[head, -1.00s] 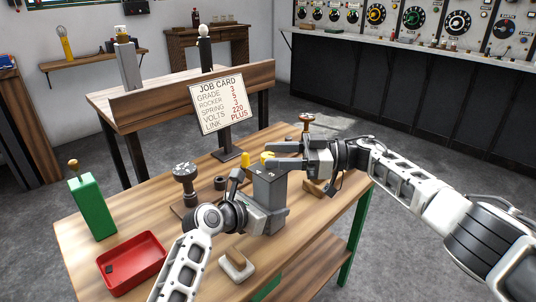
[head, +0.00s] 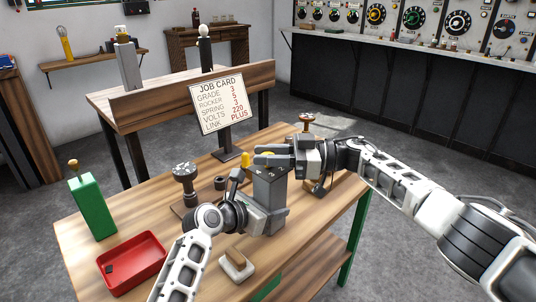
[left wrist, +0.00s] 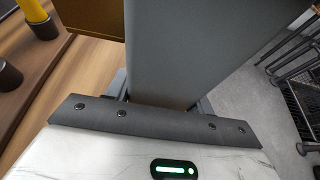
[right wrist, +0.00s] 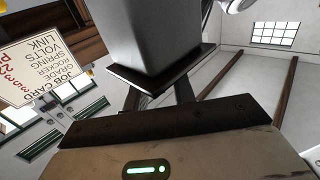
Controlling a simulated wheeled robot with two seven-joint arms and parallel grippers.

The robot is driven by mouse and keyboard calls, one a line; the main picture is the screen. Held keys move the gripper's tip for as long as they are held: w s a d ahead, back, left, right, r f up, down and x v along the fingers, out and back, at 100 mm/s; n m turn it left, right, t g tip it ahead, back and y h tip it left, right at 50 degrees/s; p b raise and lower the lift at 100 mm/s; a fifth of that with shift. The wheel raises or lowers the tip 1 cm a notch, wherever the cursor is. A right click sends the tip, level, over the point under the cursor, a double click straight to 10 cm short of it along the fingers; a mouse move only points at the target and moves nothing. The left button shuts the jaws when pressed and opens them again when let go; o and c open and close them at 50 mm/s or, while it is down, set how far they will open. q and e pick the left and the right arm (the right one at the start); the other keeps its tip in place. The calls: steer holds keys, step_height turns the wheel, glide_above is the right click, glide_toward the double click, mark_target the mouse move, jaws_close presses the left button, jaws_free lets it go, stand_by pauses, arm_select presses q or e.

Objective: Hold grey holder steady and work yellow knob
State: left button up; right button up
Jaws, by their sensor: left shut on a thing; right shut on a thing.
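The grey holder (head: 268,187) is an upright block on the wooden table. My left gripper (head: 272,213) reaches it low down from the left and is shut on it. A broad grey face (left wrist: 190,50) fills the middle of the left wrist view. My right gripper (head: 266,155) is level at the holder's top, shut on the yellow knob (head: 265,153). Only a sliver of the knob shows between its fingers. In the right wrist view a dark grey shape blocks sight of the knob.
A yellow-topped piece (head: 245,159) and a dark knobbed part (head: 184,178) stand left of the holder. A job card (head: 217,104) stands behind. A red tray (head: 132,262), a green box (head: 92,207) and a small pale block (head: 236,265) sit towards the left and front.

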arm_select(q)
steer(key=shift+s+f, duration=0.1)
steer(key=shift+f, duration=0.1)
arm_select(e)
steer(key=shift+d+f+m+t, duration=0.1)
steer(key=shift+m+t, duration=0.2)
steer(key=shift+t, duration=0.3)
steer(key=m+t+h, duration=0.1)
steer(key=m+t, duration=0.1)
steer(key=t, duration=0.2)
steer(key=m+t+h, duration=0.1)
steer(key=m+t, duration=0.2)
steer(key=t, duration=0.1)
steer(key=shift+s+h, duration=0.15)
steer(key=shift+h, duration=0.25)
steer(key=m+t+h, duration=0.4)
steer(key=m+t, duration=0.1)
steer(key=shift+a+r+h, duration=0.2)
steer(key=shift+a+h, duration=0.1)
steer(key=shift+h, duration=0.1)
steer(key=shift+m+t+h, duration=0.4)
steer(key=shift+d+h, duration=0.15)
steer(key=shift+h, duration=0.15)
steer(key=o, duration=1)
steer(key=shift+c, duration=0.2)
steer(key=shift+d, duration=0.1)
